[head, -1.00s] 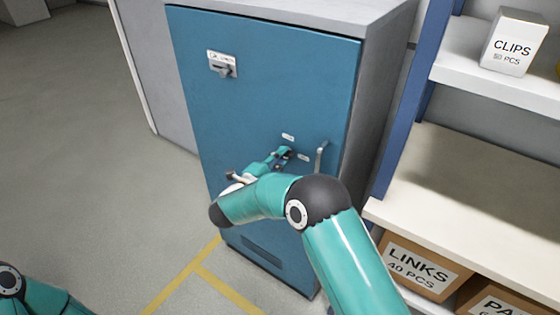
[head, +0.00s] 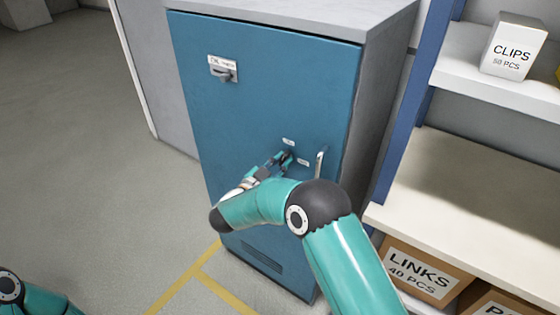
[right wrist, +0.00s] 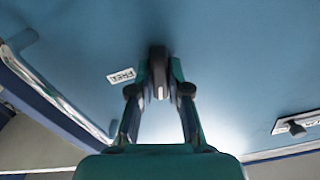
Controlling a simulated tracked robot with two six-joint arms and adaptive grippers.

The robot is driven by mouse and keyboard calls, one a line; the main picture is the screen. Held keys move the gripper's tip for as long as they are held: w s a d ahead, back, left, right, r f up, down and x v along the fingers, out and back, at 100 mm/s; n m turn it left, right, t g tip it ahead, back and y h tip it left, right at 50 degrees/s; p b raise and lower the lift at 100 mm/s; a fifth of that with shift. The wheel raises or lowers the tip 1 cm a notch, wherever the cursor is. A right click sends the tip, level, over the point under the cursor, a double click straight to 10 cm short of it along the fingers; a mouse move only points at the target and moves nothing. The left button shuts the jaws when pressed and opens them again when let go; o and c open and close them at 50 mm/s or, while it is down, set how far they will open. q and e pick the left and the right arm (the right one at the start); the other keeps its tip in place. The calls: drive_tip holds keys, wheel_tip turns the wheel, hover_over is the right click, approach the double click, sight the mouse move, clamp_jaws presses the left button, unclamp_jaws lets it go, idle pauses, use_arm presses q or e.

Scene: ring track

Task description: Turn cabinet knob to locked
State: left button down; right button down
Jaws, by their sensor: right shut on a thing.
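The blue cabinet (head: 270,80) stands in the middle of the head view. Its small dark knob (right wrist: 158,56) is on the door, between my right gripper's fingertips. In the right wrist view it looks like a dark upright bar. My right gripper (head: 285,159) is shut on the knob; it also shows in the right wrist view (right wrist: 159,88). A white label reading FREE (right wrist: 120,76) sits beside the knob. Another small label (head: 288,141) is just above it, too small to read. The fingers partly hide the knob. My left gripper is out of view.
A metal door handle (head: 320,163) is right of the knob. A latch with a white plate (head: 222,69) sits high on the door. A shelf (head: 470,165) with a CLIPS box (head: 512,46) and a LINKS box (head: 425,273) stands at right. The floor at left is clear.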

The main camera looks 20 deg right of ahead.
drive_tip(key=shift+s+d+f+n+p, duration=0.1)
drive_tip(key=shift+n+p, duration=0.15)
drive_tip(key=shift+n, duration=0.55)
drive_tip(key=shift+f+n+p, duration=0.1)
drive_tip(key=shift+n+p, duration=0.15)
drive_tip(key=shift+n, duration=0.55)
drive_tip(key=c, duration=1.1)
unclamp_jaws()
drive_tip(key=shift+r, duration=0.1)
drive_tip(key=shift+s+a, duration=0.2)
drive_tip(key=shift+a, duration=0.25)
drive_tip(key=v, duration=1.1)
